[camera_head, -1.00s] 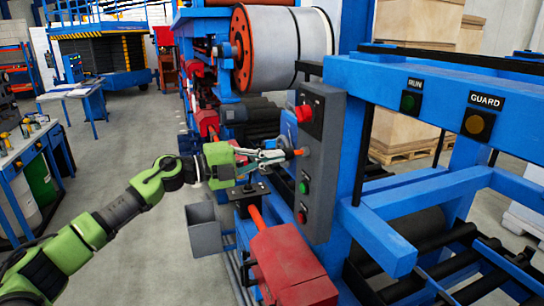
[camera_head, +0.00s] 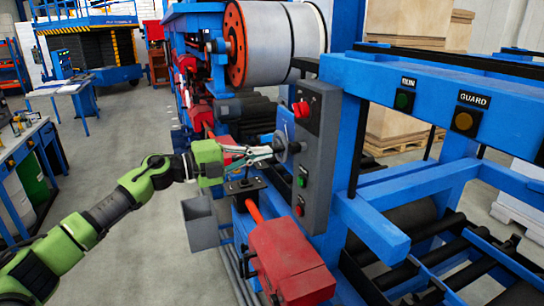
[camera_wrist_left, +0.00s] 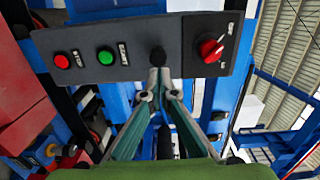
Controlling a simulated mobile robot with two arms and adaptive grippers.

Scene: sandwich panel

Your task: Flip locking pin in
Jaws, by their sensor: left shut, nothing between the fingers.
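My left gripper (camera_head: 270,151) reaches in from the left to the grey control box (camera_head: 319,155). Its fingers are shut and empty. In the left wrist view the fingertips (camera_wrist_left: 159,80) meet just below a black knob (camera_wrist_left: 158,56) on the box face; I cannot tell if they touch it. In the head view a dark round part (camera_head: 281,145) sits at the fingertips, partly covered by them. I cannot tell for sure which part is the locking pin. My right gripper is in neither view.
The box carries a red switch (camera_head: 302,110), a green button (camera_head: 302,182) and a red button (camera_head: 299,210). Blue frame beams (camera_head: 380,235) stand to the right. Below are an orange rod (camera_head: 254,212) and a red housing (camera_head: 287,265). Open floor lies left.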

